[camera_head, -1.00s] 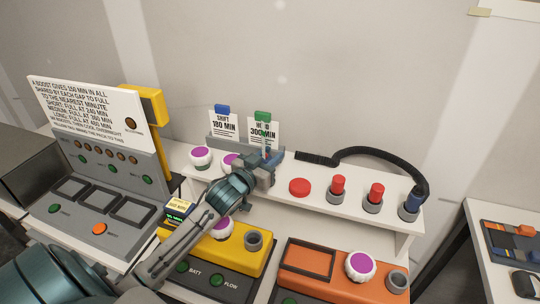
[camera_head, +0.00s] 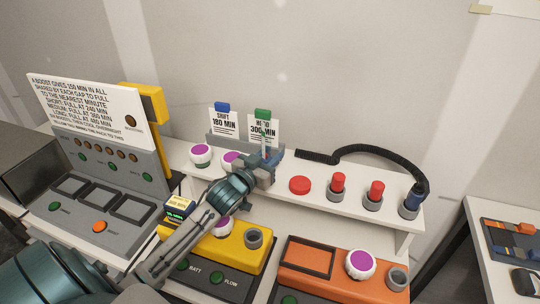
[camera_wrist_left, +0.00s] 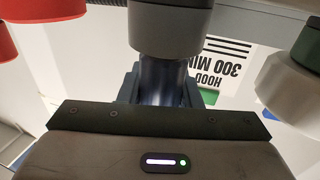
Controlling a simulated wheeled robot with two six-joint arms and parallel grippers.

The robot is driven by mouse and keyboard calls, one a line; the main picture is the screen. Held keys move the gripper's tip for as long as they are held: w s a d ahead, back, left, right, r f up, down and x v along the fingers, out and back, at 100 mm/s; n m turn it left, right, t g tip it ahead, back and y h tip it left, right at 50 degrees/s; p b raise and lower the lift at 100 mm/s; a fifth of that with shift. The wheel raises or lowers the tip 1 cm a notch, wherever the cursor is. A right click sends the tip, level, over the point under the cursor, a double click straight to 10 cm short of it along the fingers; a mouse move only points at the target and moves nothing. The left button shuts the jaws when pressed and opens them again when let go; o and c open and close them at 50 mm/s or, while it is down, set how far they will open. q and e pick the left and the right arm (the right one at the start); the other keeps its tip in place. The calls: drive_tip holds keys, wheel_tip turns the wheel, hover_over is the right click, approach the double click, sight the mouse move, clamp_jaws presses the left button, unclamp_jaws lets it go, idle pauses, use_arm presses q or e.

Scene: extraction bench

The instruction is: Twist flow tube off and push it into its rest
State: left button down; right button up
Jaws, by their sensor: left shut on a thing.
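My left gripper (camera_head: 266,165) is at the back shelf, in front of the HOOD 300 MIN card. It is shut on the flow tube (camera_wrist_left: 162,80), a slim bluish tube that shows between the fingers in the left wrist view. A grey round collar (camera_wrist_left: 170,28) is at the tube's end in that view. I cannot tell how deep the tube sits in it. In the head view the gripper hides most of the tube. The yellow unit (camera_head: 206,251) has a bare grey outlet (camera_head: 254,238). My right gripper is not in view.
White knobs with purple tops (camera_head: 200,155) stand left of the gripper. A red button (camera_head: 300,185), red plugs in grey bases (camera_head: 338,187) and a black hose (camera_head: 372,153) are to its right. An orange unit (camera_head: 335,259) stands in front. A sign panel (camera_head: 85,105) is at left.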

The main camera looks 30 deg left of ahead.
sight(270, 144)
use_arm(q)
drive_tip(key=shift+f, duration=0.15)
drive_tip(key=c, duration=1)
unclamp_jaws()
drive_tip(key=shift+o, duration=0.2)
drive_tip(key=shift+r+p, duration=2.25)
drive_tip(key=shift+r, duration=0.05)
drive_tip(key=c, duration=1.1)
